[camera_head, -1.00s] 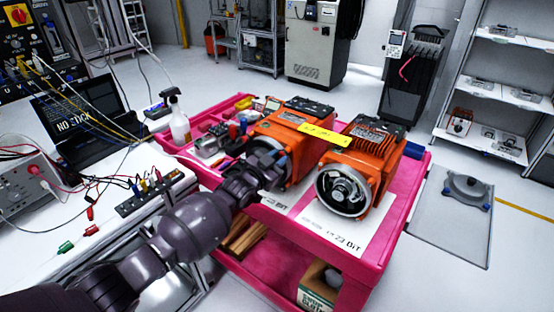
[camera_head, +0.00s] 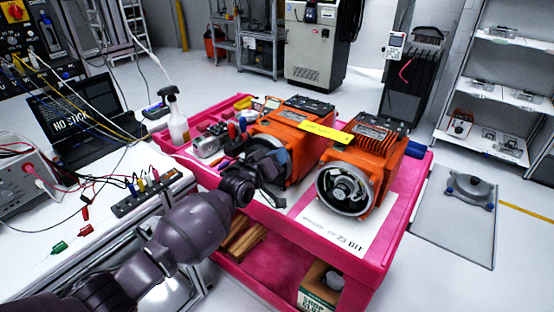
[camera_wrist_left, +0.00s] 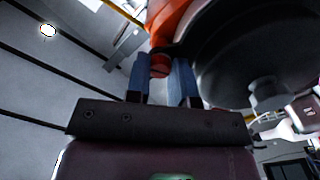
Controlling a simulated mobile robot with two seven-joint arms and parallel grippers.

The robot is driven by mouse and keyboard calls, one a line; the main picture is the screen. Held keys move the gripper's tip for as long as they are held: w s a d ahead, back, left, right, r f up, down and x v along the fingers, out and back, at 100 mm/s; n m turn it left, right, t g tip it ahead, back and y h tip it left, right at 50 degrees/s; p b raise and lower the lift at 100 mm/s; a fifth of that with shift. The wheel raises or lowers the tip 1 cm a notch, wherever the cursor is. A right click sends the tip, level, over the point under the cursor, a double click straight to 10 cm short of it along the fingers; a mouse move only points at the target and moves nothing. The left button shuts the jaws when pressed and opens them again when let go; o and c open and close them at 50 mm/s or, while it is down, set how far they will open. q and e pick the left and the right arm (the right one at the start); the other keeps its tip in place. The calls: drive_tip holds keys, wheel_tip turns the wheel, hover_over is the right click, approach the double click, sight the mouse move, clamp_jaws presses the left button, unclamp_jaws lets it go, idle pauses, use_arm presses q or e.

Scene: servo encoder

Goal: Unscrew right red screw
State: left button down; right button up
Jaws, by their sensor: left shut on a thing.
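Two orange motors stand on the pink cart: the left motor (camera_head: 290,130) and the right motor (camera_head: 362,160), whose round silver front with an open centre faces me. My left gripper (camera_head: 282,158) is at the front of the left motor and hides much of its face in the head view. In the left wrist view, the blue fingers of my left gripper (camera_wrist_left: 160,78) are shut on a red screw (camera_wrist_left: 160,64), beside the orange housing and a dark round part (camera_wrist_left: 255,60). The screw is hidden in the head view. My right gripper is not in view.
A white bench (camera_head: 120,225) with cables and a laptop (camera_head: 80,125) stands left.

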use_arm(q)
drive_tip(key=n+p, duration=0.1)
drive_tip(key=n, duration=0.7)
drive_tip(key=n+p, duration=0.1)
drive_tip(key=n, duration=0.7)
drive_tip(key=n+p, duration=0.1)
drive_tip(key=n, duration=0.7)
drive_tip(key=shift+w+r+n+p, duration=0.1)
drive_tip(key=shift+r+n+p, duration=0.2)
drive_tip(key=shift+r+p, duration=0.1)
